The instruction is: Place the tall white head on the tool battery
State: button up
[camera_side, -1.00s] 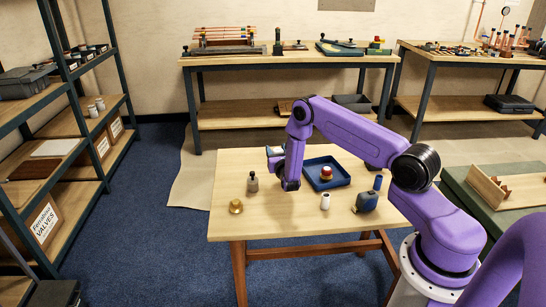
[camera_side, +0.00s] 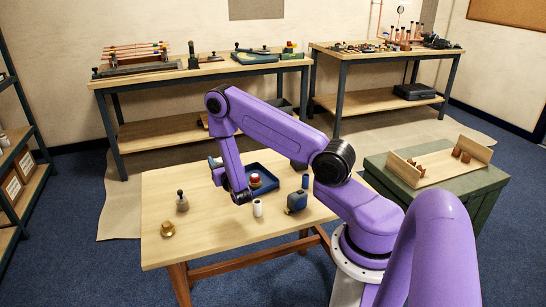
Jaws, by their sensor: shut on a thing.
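A small white cylinder (camera_side: 257,209), which looks like the tall white head, stands upright near the middle of the front of the wooden table. A dark blue tool-like body (camera_side: 297,202) with an upright part stands to its right; I cannot tell which part is its battery. My gripper (camera_side: 242,197) is at the low end of my purple arm, just left of and above the white cylinder in the picture. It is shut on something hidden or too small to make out. I cannot tell whether it touches the cylinder.
A blue tray (camera_side: 270,182) with a red-topped part (camera_side: 255,180) lies behind my gripper. A dark-capped bottle-like part (camera_side: 182,203) and a brass part (camera_side: 168,230) stand at left. The table's front left is bare. A green bench (camera_side: 475,186) stands at right.

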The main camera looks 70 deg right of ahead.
jog(key=s+d+r+m+g+h, duration=0.35)
jog(key=s+d+g, duration=0.25)
jog(key=s+d, duration=0.6)
jog(key=s+d+r+m+g+h, duration=0.3)
jog(key=s+d+m+g, duration=0.25)
jog(key=s+d, duration=0.6)
jog(key=shift+g, duration=0.25)
jog(key=w+d+f, duration=0.2)
jog(key=d+f, duration=0.1)
jog(key=d, duration=0.1)
jog(key=w+d+f, duration=0.3)
jog(key=d, duration=0.1)
jog(key=w+d+f, duration=0.2)
jog(key=d+f, duration=0.1)
jog(key=shift+w+d+f, duration=0.15)
jog(key=shift+d+f, duration=0.15)
jog(key=shift+d, duration=0.1)
jog(key=shift+w+d+f, duration=0.1)
jog(key=shift+d+f, duration=0.05)
jog(key=shift+f, duration=1.65)
jog(key=o, duration=1.1)
jog(key=shift+f, duration=0.15)
